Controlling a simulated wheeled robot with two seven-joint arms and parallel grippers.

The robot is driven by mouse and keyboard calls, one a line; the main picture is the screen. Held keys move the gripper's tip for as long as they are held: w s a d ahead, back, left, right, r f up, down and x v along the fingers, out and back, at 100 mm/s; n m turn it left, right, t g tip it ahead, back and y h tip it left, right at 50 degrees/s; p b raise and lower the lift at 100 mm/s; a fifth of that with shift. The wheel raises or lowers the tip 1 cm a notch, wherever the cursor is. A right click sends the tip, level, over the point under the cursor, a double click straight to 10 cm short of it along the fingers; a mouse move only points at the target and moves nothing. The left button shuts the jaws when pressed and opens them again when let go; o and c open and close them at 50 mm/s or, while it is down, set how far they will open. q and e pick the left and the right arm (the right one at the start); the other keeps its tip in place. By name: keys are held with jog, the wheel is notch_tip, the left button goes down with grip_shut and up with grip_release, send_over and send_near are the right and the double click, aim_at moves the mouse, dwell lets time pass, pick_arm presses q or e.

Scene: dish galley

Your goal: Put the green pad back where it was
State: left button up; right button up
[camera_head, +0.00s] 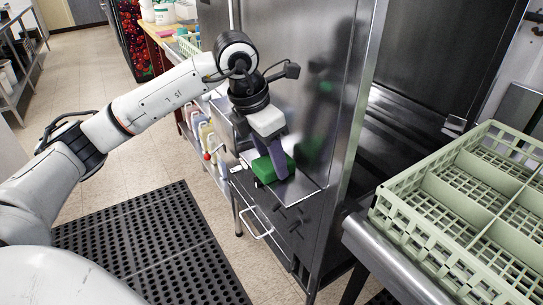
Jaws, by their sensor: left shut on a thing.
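The green pad (264,170) is a small block at the small steel ledge (308,188) on the front of the tall steel machine. My left gripper (277,172) points down from above and is shut on the pad. The fingers hide part of the pad. I cannot tell whether the pad rests on the ledge or hangs just above it. My right gripper is not in view.
The tall steel machine (335,100) stands close behind the gripper. Several bottles (207,137) stand on a low shelf to the left. A pale green dish rack (385,207) sits at the right. A black mat (150,245) covers the floor.

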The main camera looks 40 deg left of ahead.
pick_arm(q)
jog(key=o, duration=1)
jog(key=shift+c, duration=0.2)
jog(key=v, duration=1.2)
